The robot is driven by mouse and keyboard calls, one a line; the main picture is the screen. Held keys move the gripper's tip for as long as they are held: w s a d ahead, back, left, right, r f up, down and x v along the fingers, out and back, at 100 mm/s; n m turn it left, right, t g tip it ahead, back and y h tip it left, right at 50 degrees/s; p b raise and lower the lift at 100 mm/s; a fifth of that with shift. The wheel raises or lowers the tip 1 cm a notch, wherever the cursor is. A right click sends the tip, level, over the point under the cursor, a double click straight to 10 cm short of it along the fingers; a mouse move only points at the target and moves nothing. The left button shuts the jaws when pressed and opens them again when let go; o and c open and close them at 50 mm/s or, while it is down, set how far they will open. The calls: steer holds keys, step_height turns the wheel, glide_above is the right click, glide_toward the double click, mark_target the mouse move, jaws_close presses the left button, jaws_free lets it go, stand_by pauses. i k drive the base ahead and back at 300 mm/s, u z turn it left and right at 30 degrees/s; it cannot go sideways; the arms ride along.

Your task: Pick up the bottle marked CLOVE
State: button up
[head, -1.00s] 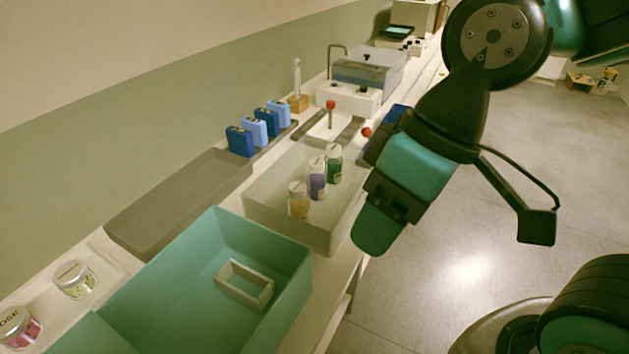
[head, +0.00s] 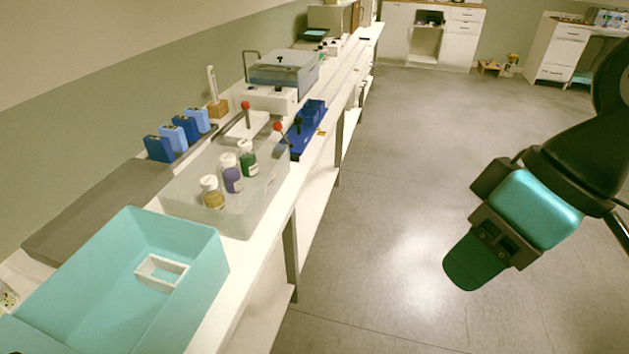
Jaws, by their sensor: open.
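Three capped bottles stand upright in a translucent bin (head: 240,221) on the bench: one with amber contents (head: 213,194), one purple (head: 231,175) and one green (head: 247,160). Their markings are too small to read, so I cannot tell which is CLOVE. Another jar (head: 8,297) is cut off at the lower left edge, its label unreadable. My gripper (head: 474,262) hangs over the floor to the right of the bench, well apart from all the bottles. It is open, and nothing shows in it.
A teal bin (head: 205,262) holding a small white frame (head: 162,271) stands in front of the translucent bin. Blue boxes (head: 172,137) line the wall side. A blue rack (head: 305,130) and a lidded bath (head: 284,75) stand farther back. The floor is open to the right.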

mark_target(230, 171)
steer(key=z, duration=0.4)
steer(key=k, duration=0.6)
steer(key=z, duration=0.45)
steer(key=i, duration=1.5)
steer(key=u, duration=1.15)
steer(key=i, duration=0.95)
steer(key=u, duration=1.4)
steer(key=i, duration=0.3)
steer(key=u, duration=0.2)
